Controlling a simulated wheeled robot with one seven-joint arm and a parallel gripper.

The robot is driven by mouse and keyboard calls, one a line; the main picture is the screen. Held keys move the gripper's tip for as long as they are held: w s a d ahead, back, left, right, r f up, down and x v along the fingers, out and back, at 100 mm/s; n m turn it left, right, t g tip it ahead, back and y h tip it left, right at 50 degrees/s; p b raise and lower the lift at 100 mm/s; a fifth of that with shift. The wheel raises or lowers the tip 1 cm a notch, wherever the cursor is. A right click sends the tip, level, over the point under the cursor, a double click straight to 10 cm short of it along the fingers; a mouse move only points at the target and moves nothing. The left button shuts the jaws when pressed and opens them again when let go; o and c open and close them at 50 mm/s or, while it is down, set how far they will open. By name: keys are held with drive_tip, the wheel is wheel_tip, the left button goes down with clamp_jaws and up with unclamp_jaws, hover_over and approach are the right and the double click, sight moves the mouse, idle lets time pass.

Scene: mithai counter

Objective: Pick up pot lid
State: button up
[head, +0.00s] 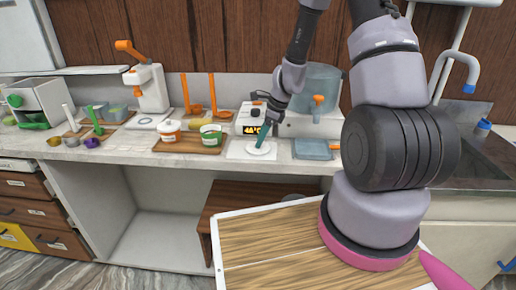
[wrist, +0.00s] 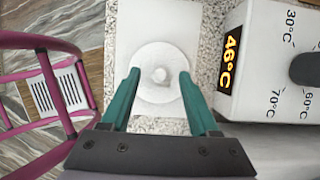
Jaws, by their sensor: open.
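The pot lid (wrist: 168,92) is a white disc with a small round knob in the middle. It lies flat on a white board on the counter, and it shows low under my gripper in the head view (head: 259,151). My gripper (wrist: 159,74) is open, with its two teal fingers pointing down over the lid. In the wrist view the knob appears between the fingertips, with a gap on each side. In the head view my gripper (head: 265,137) partly covers the lid. I cannot tell the exact height of the fingertips over it.
A white heater box with a 46°C display (wrist: 232,59) stands close on the right. A wooden board (head: 187,147) with a white-and-orange pot (head: 170,127) and a green-and-white tub (head: 211,139) lies left. A blue tray (head: 312,149) lies right. The counter's front edge is near.

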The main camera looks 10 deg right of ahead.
drive_tip(key=shift+w+a+f, duration=0.1)
drive_tip(key=shift+a+f, duration=0.05)
drive_tip(key=shift+f, duration=0.4)
clamp_jaws()
drive_tip(key=shift+r, duration=0.1)
